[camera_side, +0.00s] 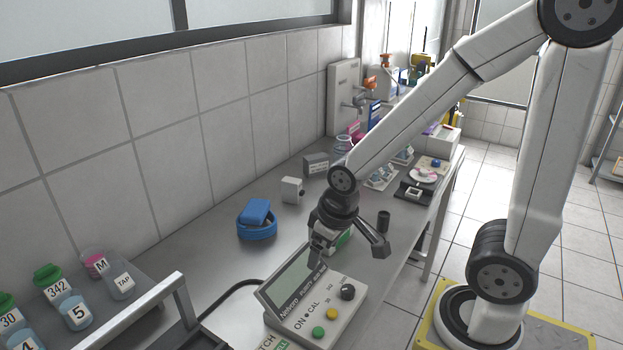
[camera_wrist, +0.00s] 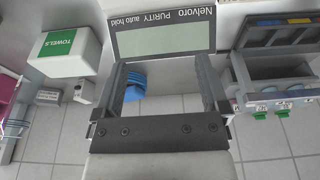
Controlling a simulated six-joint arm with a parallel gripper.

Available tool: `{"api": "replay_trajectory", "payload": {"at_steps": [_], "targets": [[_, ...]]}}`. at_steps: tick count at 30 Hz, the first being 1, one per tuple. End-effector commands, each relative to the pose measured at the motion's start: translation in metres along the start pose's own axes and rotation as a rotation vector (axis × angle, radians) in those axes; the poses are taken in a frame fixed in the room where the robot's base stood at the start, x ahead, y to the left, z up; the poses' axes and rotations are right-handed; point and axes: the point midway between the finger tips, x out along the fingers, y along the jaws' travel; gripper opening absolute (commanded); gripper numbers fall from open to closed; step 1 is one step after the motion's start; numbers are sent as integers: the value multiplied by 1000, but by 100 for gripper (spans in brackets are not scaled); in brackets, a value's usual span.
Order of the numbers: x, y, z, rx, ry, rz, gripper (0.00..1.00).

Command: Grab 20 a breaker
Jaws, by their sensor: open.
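I cannot make out any breaker marked 20 A in either view. My gripper (camera_side: 350,252) hangs over the bench beside a grey meter (camera_side: 312,300) with a screen, a black knob and green and yellow buttons. In the wrist view my gripper (camera_wrist: 163,88) has its two dark fingers wide apart with nothing held between them. The meter's screen (camera_wrist: 163,40) shows just beyond the fingers, with its lettering upside down. A blue coiled item (camera_side: 257,218) lies on the bench left of the gripper. A blue item (camera_wrist: 135,84) also shows between the fingers in the wrist view.
Bottles with numbered labels (camera_side: 78,312) stand on a rack at the lower left, with a metal rail (camera_side: 130,312) beside them. Small grey boxes (camera_side: 291,190) stand along the wall. A towels box (camera_wrist: 70,52) and a dark rack (camera_wrist: 280,72) flank the wrist view.

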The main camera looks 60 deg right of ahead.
Motion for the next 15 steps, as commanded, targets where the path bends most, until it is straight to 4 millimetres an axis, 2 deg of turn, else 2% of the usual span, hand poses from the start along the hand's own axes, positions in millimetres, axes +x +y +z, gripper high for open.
{"api": "replay_trajectory", "payload": {"at_steps": [2,12,15], "targets": [[-10,0,-3,0,5,0,94],[-34,0,-8,0,3,0,94],[-31,2,-13,72,-8,-16,94]]}}
